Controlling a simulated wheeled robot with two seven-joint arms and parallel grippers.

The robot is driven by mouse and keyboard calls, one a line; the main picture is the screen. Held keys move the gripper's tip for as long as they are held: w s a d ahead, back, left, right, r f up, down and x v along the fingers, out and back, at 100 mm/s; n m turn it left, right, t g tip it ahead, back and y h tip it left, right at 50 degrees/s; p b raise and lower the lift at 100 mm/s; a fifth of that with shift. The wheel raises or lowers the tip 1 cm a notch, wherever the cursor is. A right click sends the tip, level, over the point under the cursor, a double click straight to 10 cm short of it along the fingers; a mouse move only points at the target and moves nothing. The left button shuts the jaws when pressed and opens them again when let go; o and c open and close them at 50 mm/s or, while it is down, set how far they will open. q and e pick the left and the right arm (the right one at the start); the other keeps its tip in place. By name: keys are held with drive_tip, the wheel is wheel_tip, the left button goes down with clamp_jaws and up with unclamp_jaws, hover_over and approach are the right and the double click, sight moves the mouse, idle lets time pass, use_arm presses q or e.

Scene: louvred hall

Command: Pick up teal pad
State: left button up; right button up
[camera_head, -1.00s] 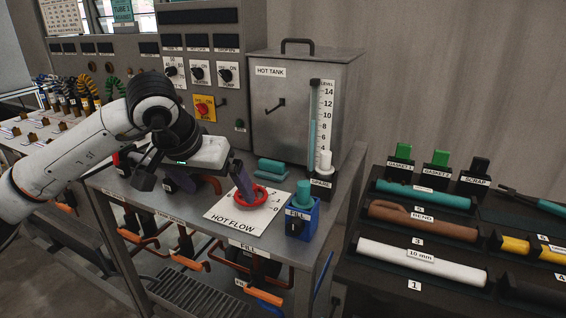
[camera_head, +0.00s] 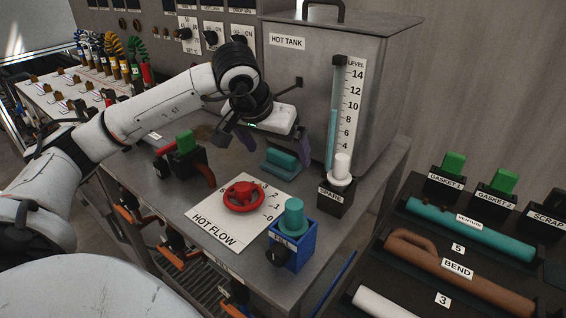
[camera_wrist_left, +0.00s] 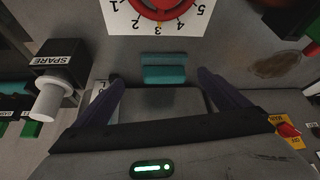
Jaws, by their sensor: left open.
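The teal pad (camera_head: 283,160) lies on the grey bench top in front of the hot tank. It also shows in the left wrist view (camera_wrist_left: 164,70), just beyond the fingertips near the middle. My left gripper (camera_head: 275,143) is open and empty, its purple fingers spread to either side of the pad and apparently above it. In the left wrist view my left gripper's fingers (camera_wrist_left: 160,82) frame the pad with a gap on each side. My right gripper is not in view.
The hot tank (camera_head: 390,95) stands behind the pad. A SPARE holder (camera_head: 335,198) with a white plug is to its right. A red wheel (camera_head: 243,197) on the HOT FLOW plate and a blue FILL block (camera_head: 297,247) stand nearer. A rack of tubes (camera_head: 400,255) is at right.

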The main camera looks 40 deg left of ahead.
sight(279, 159)
use_arm(q)
drive_tip(key=x, duration=0.5)
drive_tip(key=shift+a, duration=0.4)
drive_tip(key=shift+w+f, duration=0.1)
drive_tip(key=shift+f, duration=0.1)
drive_tip(key=c, duration=1.1)
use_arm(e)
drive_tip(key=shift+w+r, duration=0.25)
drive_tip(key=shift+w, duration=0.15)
use_arm(q)
drive_tip(key=shift+r, duration=0.15)
